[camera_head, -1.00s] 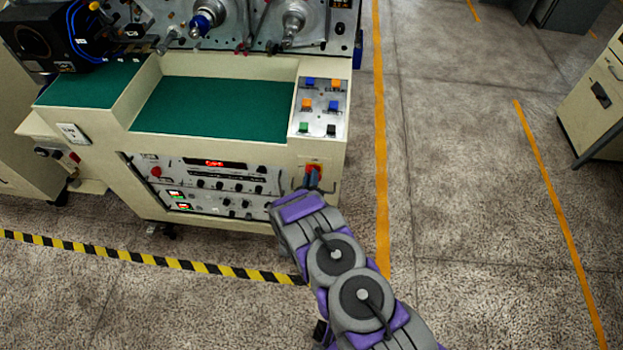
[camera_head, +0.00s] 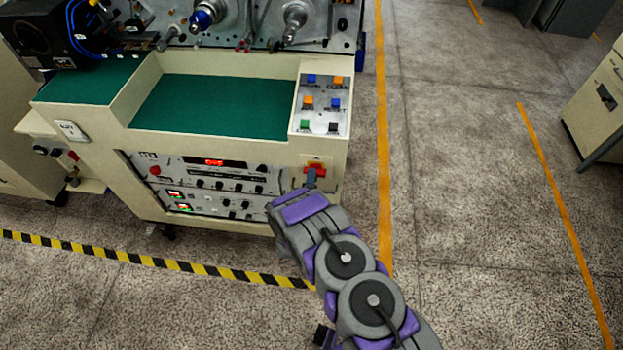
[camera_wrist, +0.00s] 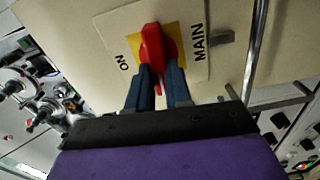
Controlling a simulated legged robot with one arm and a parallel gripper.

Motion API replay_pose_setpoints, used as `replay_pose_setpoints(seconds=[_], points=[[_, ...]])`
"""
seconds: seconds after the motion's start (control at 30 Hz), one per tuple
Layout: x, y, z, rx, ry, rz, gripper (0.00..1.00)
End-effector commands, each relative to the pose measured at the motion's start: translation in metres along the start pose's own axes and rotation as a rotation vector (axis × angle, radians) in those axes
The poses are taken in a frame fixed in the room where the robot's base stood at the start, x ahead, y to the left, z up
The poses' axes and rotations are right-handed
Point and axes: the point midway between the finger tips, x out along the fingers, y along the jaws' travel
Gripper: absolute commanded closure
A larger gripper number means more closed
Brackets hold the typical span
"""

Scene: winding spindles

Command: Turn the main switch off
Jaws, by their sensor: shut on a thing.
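The main switch is a red knob (camera_wrist: 152,45) on a yellow square, set in a pale plate (camera_wrist: 120,30) marked ON and MAIN, in the wrist view. The knob lies crosswise to the line from ON to MAIN. In the head view the red switch (camera_head: 316,166) is low on the right of the cream machine's front. My gripper (camera_wrist: 162,70) has its two blue-grey fingers shut on the red knob, one on each side. The gripper (camera_head: 311,178) also shows in the head view, just in front of the switch. The fingertips partly hide the knob's near end.
A metal bar handle (camera_wrist: 257,50) stands out beside the switch plate in the wrist view. A control panel (camera_head: 210,185) with knobs and a red display is left of the switch. Coloured buttons (camera_head: 321,104) are above. Open floor (camera_head: 460,200) lies to the right.

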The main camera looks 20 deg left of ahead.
Motion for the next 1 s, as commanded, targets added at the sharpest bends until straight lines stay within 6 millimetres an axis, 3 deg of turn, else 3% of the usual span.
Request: replay_pose_setpoints(seconds=[0.77,0.8,1.0], points=[[-0.0028,-0.0055,-0.0042,-0.098,0.012,-0.01,1.0],[-0.0028,-0.0054,-0.0041,-0.098,0.012,-0.01,0.77],[-0.002,-0.0038,-0.0026,-0.097,0.008,-0.006,0.58]])
